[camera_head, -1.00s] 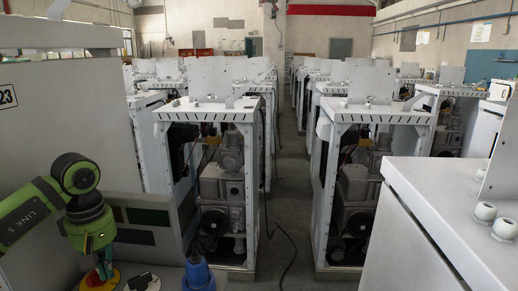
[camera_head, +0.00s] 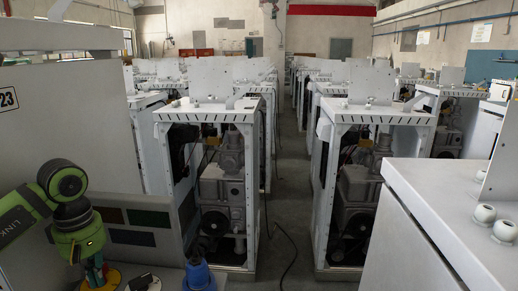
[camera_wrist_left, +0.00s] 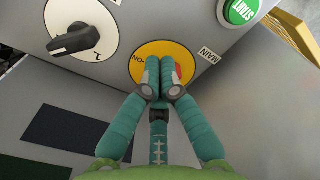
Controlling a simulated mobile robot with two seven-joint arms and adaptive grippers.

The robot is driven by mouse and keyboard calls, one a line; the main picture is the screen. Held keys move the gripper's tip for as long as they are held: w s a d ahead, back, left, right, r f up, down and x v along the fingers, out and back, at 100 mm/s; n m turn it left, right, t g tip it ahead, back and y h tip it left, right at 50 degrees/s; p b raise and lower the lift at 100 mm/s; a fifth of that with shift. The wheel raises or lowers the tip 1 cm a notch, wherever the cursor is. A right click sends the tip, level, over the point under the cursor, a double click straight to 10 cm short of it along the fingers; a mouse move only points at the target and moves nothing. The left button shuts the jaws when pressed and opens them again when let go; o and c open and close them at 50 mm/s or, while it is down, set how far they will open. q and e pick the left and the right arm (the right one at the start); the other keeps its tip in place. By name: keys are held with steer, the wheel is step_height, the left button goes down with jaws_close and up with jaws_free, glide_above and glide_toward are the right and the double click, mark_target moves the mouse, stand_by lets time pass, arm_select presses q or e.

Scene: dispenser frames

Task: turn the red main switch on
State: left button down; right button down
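The red main switch (camera_wrist_left: 179,70) sits on a round yellow plate (camera_wrist_left: 145,75) with labels "MAIN" and "ON" in the left wrist view. Only a red bit shows, to the right of my fingers; the rest is hidden behind them. My left gripper (camera_wrist_left: 163,68) has its two teal fingers together, tips over the yellow plate at the switch. I cannot tell whether the switch's handle is between them. In the head view my left gripper (camera_head: 95,274) points down at the yellow plate (camera_head: 98,284), at the lower left. My right gripper is not in view.
A black rotary switch (camera_wrist_left: 75,40) on a white disc and a green start button (camera_wrist_left: 241,10) are on the same grey panel. A blue cone-shaped object (camera_head: 198,275) stands right of my gripper. White dispenser frames (camera_head: 207,114) stand in rows, with an aisle between.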

arm_select(q)
steer(key=shift+s, duration=0.15)
steer(key=shift+s+d, duration=0.2)
step_height(320, 180, up, 6)
steer(key=p, duration=0.4)
steer(key=shift+p, duration=0.35)
